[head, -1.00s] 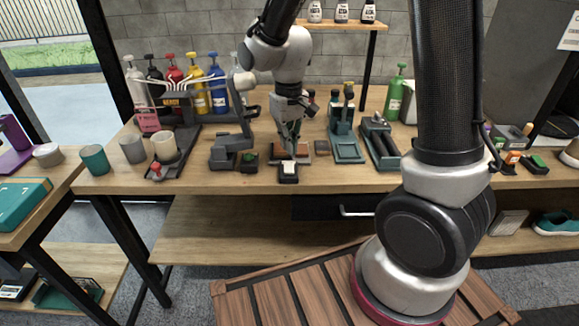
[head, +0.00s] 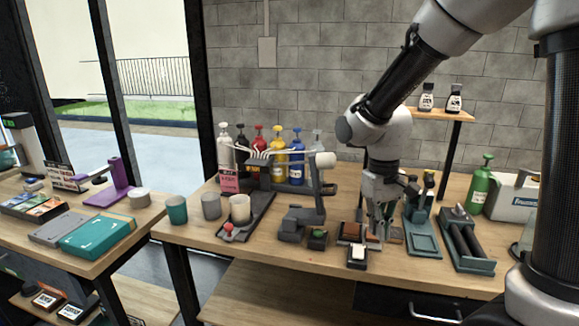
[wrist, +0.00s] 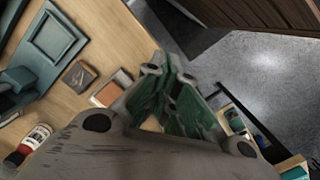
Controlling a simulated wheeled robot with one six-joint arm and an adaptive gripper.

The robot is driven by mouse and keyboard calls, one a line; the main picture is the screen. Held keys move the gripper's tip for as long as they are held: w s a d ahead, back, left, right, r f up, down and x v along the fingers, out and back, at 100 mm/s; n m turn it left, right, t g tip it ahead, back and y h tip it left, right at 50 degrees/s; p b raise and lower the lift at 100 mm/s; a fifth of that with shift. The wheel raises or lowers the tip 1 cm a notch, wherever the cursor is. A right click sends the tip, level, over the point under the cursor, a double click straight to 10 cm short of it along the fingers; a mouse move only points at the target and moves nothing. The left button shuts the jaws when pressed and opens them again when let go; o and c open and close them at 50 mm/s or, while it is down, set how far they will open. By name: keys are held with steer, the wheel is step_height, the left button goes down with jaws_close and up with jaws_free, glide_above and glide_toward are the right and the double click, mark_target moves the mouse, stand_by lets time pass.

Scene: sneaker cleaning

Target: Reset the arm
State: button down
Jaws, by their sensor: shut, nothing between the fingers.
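My gripper (head: 381,222) hangs above the workbench (head: 290,262) in the head view, pointing down. Its green-tipped fingers show in the wrist view (wrist: 172,100), and they are shut with nothing between them. Below and around it lie a brown block on a dark tray (head: 352,231) and a black box with a white top (head: 357,256). The wrist view shows a brown square pad (wrist: 78,76) and an orange-brown block (wrist: 108,93) beside the fingers. My gripper partly covers the items behind it in the head view.
A teal holder (head: 421,240) and a roller stand (head: 466,240) stand right of my gripper. A grey machine (head: 303,215), cups (head: 210,206) and several pump bottles (head: 278,160) stand left. A shelf with two small bottles (head: 426,98) rises behind.

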steer(key=s+d+r+m+t, duration=0.3)
steer(key=s+d+r+t, duration=0.2)
steer(key=s+d+r, duration=0.7)
step_height(320, 180, up, 2)
steer(key=shift+s+d+r+t, duration=0.15)
steer(key=shift+s+d+t, duration=0.15)
steer(key=shift+s, duration=0.8)
steer(key=shift+a, duration=0.1)
